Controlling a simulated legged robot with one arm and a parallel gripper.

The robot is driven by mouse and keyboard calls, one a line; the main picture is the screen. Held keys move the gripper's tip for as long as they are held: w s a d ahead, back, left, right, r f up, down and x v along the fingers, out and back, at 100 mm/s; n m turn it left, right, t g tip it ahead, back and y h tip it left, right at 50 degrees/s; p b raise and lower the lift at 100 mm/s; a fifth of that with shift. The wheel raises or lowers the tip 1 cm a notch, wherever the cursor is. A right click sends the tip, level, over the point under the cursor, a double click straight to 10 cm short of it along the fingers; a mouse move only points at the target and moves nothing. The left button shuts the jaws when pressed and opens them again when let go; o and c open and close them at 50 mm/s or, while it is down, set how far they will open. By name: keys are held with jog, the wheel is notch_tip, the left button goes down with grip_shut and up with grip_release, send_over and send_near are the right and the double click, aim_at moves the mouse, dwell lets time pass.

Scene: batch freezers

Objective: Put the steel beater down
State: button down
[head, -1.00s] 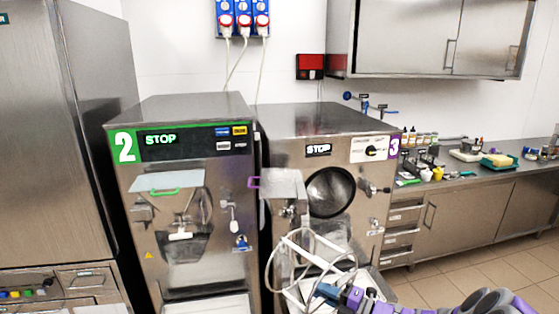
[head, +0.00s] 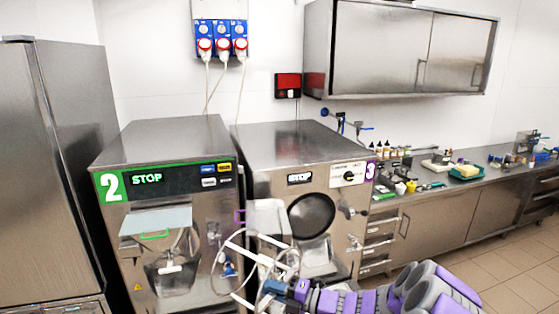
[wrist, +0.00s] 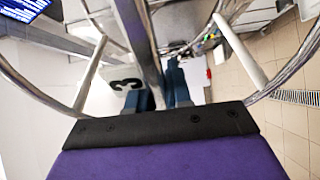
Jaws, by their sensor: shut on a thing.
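The steel beater (head: 228,262) is an open frame of curved metal bars with pale scraper pieces. It is in the air in front of the two batch freezers in the head view. My gripper (head: 273,287) is shut on it at the beater's right side. In the wrist view the beater's bars (wrist: 143,45) run away from my gripper (wrist: 168,85), with curved bars at both sides. The blue fingers are close around the central bar. Exactly where the fingers touch is partly hidden.
Freezer 2 (head: 166,135) and freezer 3 (head: 285,140) stand side by side; freezer 3's round opening (head: 311,215) shows. A steel counter (head: 440,180) with bottles and small items runs along the right. A tall steel cabinet (head: 40,150) stands left. Tiled floor (head: 500,255) is clear at right.

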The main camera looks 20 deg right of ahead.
notch_tip(320, 180, up, 4)
jog(key=p, duration=0.3)
jog(key=shift+w+d, duration=0.1)
jog(key=shift+d, duration=0.05)
